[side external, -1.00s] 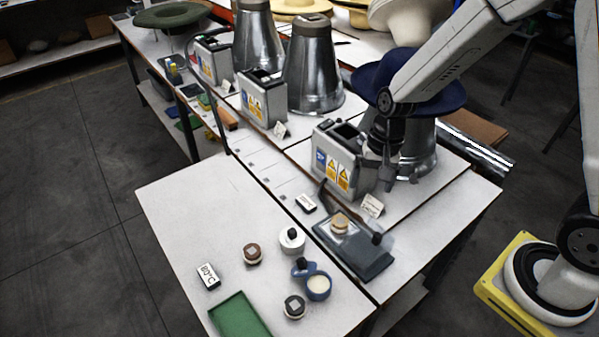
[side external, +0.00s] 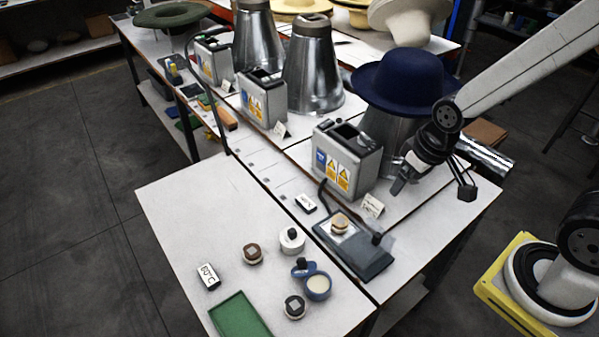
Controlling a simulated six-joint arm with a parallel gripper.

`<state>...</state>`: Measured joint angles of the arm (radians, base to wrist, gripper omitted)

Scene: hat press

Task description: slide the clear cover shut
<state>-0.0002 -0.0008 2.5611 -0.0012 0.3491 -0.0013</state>
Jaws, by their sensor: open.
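The clear cover (side external: 366,242) is faint. It appears to lie over the right part of a dark grey base (side external: 366,268), with a black knob (side external: 376,239) at its right. A round wooden-topped piece (side external: 340,224) sits on the base's left part, left of the knob. How far the cover reaches over that piece is hard to tell. My gripper (side external: 432,190) is above and to the right of the base, apart from it. Its fingers are spread wide and nothing is between them.
A grey box with warning labels (side external: 347,160) stands behind the base, with a small card (side external: 373,205) between. A blue hat (side external: 405,80) sits on a metal cone behind my gripper. Loose pucks, a blue cup (side external: 318,287) and a green tray (side external: 240,318) are front left.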

